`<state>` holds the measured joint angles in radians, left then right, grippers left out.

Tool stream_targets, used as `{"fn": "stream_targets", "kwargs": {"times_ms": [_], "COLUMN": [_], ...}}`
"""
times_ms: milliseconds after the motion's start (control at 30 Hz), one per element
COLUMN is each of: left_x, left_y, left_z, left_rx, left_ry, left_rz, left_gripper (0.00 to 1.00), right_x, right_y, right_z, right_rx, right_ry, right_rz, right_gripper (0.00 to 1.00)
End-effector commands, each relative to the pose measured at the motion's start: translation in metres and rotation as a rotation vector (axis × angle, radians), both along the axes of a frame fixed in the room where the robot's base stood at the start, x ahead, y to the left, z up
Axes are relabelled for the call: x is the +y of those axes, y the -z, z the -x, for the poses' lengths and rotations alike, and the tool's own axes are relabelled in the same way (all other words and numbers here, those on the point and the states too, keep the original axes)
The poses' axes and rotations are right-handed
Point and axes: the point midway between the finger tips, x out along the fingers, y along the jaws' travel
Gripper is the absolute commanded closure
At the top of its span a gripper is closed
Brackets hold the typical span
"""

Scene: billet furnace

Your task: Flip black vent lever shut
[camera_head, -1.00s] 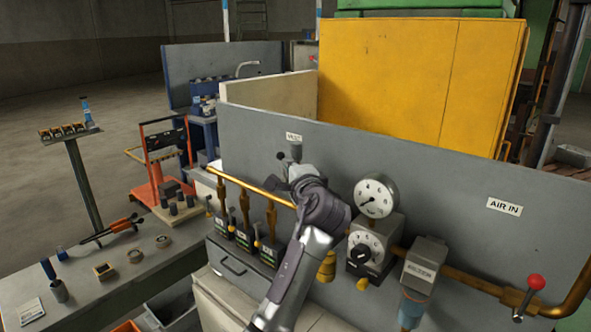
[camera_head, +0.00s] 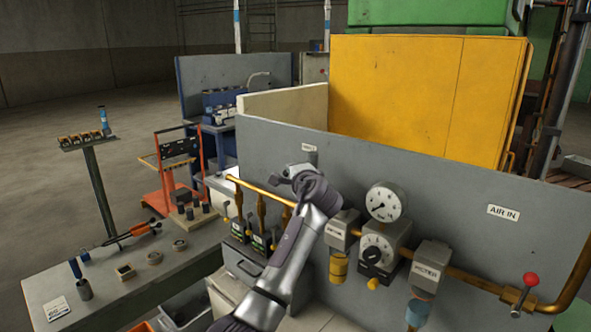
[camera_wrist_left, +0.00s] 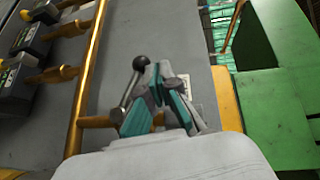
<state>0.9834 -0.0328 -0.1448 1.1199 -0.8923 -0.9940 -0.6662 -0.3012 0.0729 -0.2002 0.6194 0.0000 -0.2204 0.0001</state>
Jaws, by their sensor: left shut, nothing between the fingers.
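The vent lever has a black ball knob (camera_wrist_left: 140,63) on a thin rod, seen in the left wrist view just left of my fingertips. My left gripper (camera_wrist_left: 161,75) is shut and empty beside the lever. Whether it touches the rod is hard to tell. In the head view my left gripper (camera_head: 288,172) is in front of the grey panel, just below the small vent label (camera_head: 309,149). There the gripper and wrist hide the lever and most of its valve. My right gripper is not in view.
A brass pipe (camera_head: 250,187) with several small valves runs along the panel (camera_head: 450,200) left of my wrist. A pressure gauge (camera_head: 385,202), a regulator (camera_head: 377,250) and a red-knobbed lever (camera_head: 531,279) are to the right. A workbench (camera_head: 190,252) stands at the left.

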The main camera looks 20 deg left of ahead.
Motion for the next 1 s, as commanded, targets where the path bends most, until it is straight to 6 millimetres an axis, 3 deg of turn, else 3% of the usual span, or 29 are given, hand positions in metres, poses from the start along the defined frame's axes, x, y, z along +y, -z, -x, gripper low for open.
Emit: {"fn": "stream_targets", "kwargs": {"times_ms": [167, 500, 1000], "left_x": [0.007, 0.013, 0.015], "left_y": [0.002, 0.009, 0.014], "left_z": [-0.002, -0.005, -0.005], "left_rx": [0.004, 0.072, 0.094], "left_ry": [-0.002, -0.001, -0.001], "left_rz": [0.003, 0.194, 0.256], "left_gripper": [1.00, 1.00, 1.00], "right_x": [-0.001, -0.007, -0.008], "right_y": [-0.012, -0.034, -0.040], "right_z": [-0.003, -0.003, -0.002], "right_rx": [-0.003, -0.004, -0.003], "right_ry": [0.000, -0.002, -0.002], "right_rz": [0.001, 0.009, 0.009], "right_gripper": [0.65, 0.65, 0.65]}}
